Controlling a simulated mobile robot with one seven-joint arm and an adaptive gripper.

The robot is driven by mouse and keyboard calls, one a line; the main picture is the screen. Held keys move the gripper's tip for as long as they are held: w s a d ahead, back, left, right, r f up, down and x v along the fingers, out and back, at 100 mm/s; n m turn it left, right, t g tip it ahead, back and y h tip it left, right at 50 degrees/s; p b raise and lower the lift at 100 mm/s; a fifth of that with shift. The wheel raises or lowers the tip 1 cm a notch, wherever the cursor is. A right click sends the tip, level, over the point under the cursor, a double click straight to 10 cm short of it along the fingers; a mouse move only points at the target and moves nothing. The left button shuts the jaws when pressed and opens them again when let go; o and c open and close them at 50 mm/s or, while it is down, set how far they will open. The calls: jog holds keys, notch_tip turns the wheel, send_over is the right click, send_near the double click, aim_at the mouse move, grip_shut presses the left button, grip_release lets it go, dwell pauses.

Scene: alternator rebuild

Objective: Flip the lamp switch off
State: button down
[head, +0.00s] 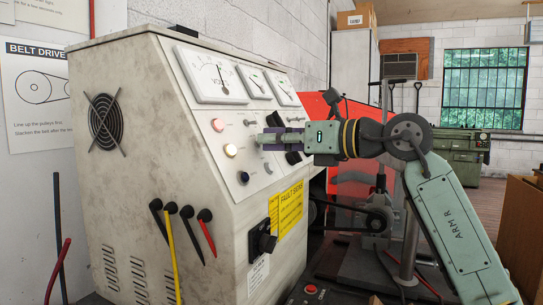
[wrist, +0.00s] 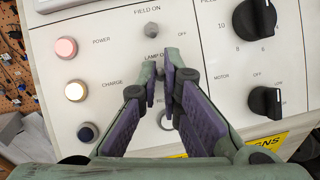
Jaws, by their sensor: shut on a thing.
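The grey test bench (head: 150,60) has a sloped front panel (wrist: 110,25) with labelled switches. My gripper (head: 264,138) reaches the panel from the right. In the wrist view, my gripper (wrist: 161,68) has its purple-padded fingers drawn together at the tips, just under the "LAMP ON" label. They are shut on the lamp switch, which the fingertips mostly hide, so its lever position cannot be read.
The field switch (wrist: 151,30) sits just above the fingertips. A round button (wrist: 165,121) lies below, between the fingers. The pink power light (wrist: 66,48) and the charge light (wrist: 75,91) glow at left; a dark blue one (wrist: 87,132) is below. Black knobs (wrist: 255,18) are at right.

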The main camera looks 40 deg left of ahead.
jog(key=shift+f+y, duration=0.1)
jog(key=shift+y, duration=0.2)
jog(key=c, duration=1.8)
grip_release()
jog(key=shift+d, duration=0.15)
jog(key=d, duration=0.4)
jog(key=w+d, duration=0.1)
jog(key=d, duration=0.6)
jog(key=shift+w+d, duration=0.25)
jog(key=shift+d, duration=0.1)
